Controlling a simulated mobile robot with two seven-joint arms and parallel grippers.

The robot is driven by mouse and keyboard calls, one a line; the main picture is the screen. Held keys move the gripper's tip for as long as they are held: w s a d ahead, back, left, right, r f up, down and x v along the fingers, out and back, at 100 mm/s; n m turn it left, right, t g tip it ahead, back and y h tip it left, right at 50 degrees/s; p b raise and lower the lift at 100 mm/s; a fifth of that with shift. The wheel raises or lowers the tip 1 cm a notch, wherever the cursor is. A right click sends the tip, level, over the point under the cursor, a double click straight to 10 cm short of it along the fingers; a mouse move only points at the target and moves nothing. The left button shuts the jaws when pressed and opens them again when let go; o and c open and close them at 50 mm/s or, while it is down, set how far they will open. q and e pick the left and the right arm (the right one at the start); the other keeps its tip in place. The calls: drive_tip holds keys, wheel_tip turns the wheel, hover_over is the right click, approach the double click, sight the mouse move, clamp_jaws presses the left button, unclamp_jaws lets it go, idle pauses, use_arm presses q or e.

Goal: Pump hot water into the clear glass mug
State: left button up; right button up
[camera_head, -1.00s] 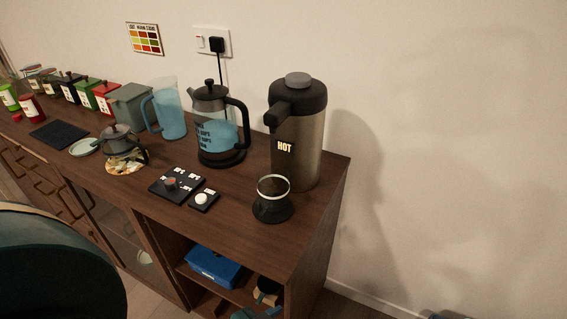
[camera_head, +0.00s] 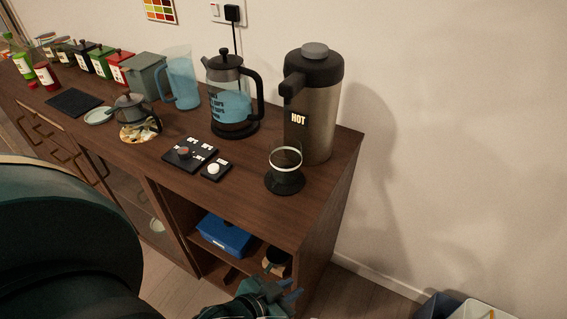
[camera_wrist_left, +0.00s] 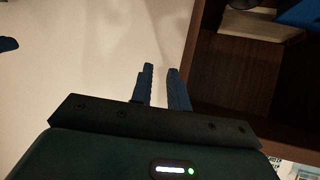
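The clear glass mug (camera_head: 286,162) stands upright on a dark round base at the right end of the wooden cabinet top. Its inside looks empty, though the dark background makes this hard to judge. The tall airpot marked HOT (camera_head: 318,125) stands just behind it, with a black head, a spout pointing left and a grey round pump top (camera_head: 315,50). My left gripper (camera_head: 290,295) is low in front of the cabinet, below the top and away from mug and airpot. In the left wrist view its two blue fingers (camera_wrist_left: 161,68) are apart with nothing between them. My right gripper is out of view.
A blue box (camera_head: 224,236) sits on the open shelf. A bin (camera_head: 468,306) stands on the floor at right.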

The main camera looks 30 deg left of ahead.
use_arm(q)
clamp_jaws()
idle(1.3)
